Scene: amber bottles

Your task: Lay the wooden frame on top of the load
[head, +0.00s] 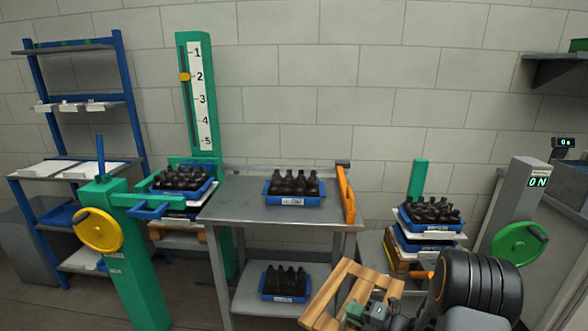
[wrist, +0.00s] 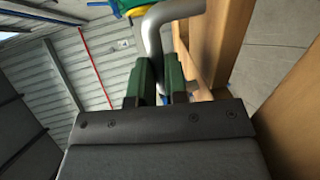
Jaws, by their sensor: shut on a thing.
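The slatted wooden frame (head: 326,291) is held tilted at the bottom of the head view, in front of the table's right side. My gripper (head: 360,312) is at its lower part. In the wrist view, the green fingers (wrist: 161,82) are shut on a bent grey handle (wrist: 153,42) beside the pale wooden beams (wrist: 207,40). At the right, a stack of blue crates with dark bottles (head: 432,213) and white sheets stands beyond and apart from the frame. Another stack with a bottle crate (head: 181,181) stands at the left by the green column. I cannot tell which stack is the load.
A steel table (head: 240,205) carries a bottle crate (head: 294,188) and an orange upright piece (head: 346,193); another crate (head: 285,283) sits on its lower shelf. A grey post with a green wheel (head: 519,244) stands at the right. A yellow wheel (head: 99,230) and blue rack are at the left.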

